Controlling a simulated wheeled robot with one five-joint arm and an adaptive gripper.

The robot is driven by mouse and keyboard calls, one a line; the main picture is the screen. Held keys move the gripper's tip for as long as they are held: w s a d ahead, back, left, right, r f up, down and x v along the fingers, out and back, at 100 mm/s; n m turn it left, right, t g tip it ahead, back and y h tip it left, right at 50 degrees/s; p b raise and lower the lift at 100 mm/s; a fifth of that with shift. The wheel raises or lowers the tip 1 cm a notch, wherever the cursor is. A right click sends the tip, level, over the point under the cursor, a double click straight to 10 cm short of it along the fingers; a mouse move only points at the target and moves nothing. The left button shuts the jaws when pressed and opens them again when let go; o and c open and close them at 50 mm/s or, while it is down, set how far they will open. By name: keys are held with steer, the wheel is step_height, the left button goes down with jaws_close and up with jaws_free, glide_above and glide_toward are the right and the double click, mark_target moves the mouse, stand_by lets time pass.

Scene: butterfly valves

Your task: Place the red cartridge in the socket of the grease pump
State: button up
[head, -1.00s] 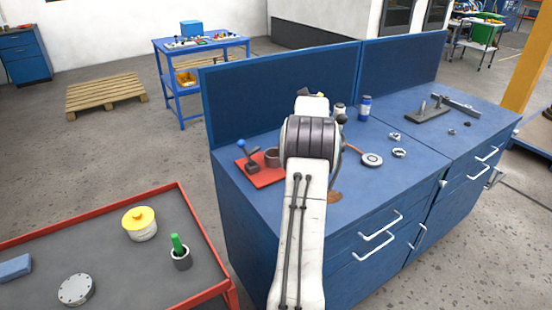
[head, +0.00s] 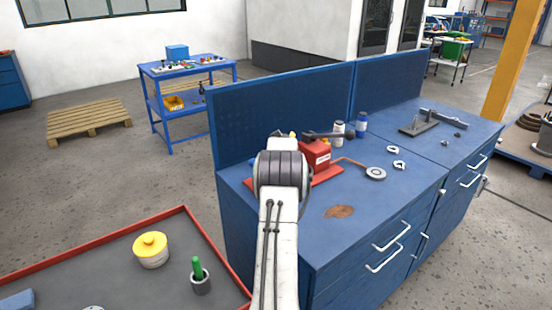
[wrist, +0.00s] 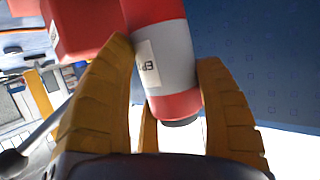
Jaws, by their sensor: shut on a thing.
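My gripper (wrist: 165,62) has yellow fingers, shut around the red cartridge (wrist: 172,55) in the wrist view. The cartridge has a pale grey band with a label and a dark end cap. In the head view the cartridge and most of my gripper are hidden behind my arm. The grease pump (head: 315,156) is a red block with a dark top on a red base plate (head: 329,177), just right of my wrist. Its red body (wrist: 82,28) also shows left of the cartridge in the wrist view. The socket is hidden, so I cannot tell whether the cartridge touches it.
A blue bench (head: 385,205) with a back panel (head: 285,105) carries bottles (head: 361,122), small metal parts and a round disc (head: 375,173). A red-rimmed tray table (head: 120,275) stands at front left, with a yellow-lidded tub (head: 151,250) and a green-handled item in a cup (head: 200,278).

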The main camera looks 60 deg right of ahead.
steer(key=shift+f+b, duration=0.35)
steer(key=shift+f, duration=1.65)
steer(key=shift+f+b, duration=0.6)
steer(key=shift+b, duration=0.25)
steer(key=o, duration=1.3)
steer(key=shift+c, duration=0.2)
